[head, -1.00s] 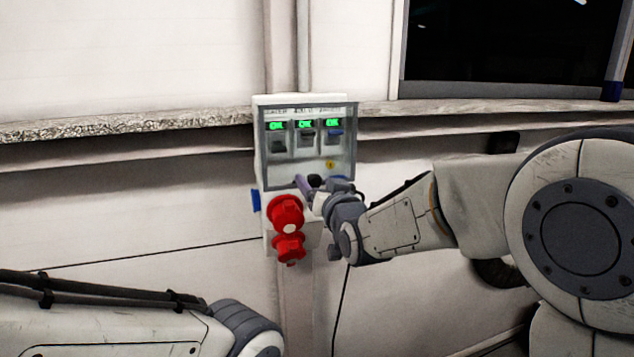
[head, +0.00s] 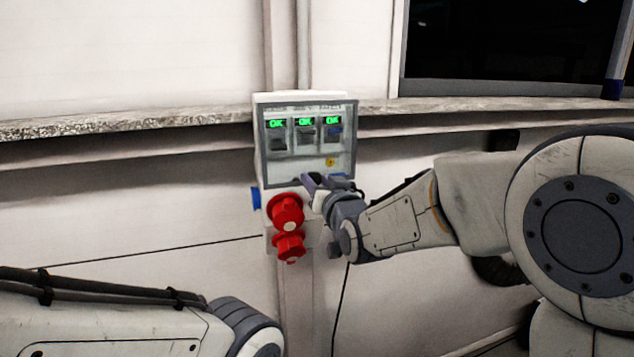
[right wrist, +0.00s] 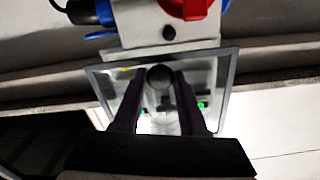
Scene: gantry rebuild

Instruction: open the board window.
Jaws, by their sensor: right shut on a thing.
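The board (head: 262,175) is a pale box on the wall. Its clear window (head: 310,168) has a grey frame and covers three switches under green OK displays. My right gripper (head: 315,182) is at the window's lower edge. In the right wrist view its dark fingers (right wrist: 160,88) close around the window's round dark knob (right wrist: 160,75). There the window frame (right wrist: 228,85) looks wider than the box and a little off its face at the knob edge. My left arm shows at the lower left, but its gripper is out of view.
Two red sockets (head: 287,212) stick out below the window, close to my right gripper. A blue socket (head: 256,199) is on the box's left side. A ledge (head: 130,128) runs along the wall behind. The space left of the board is free.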

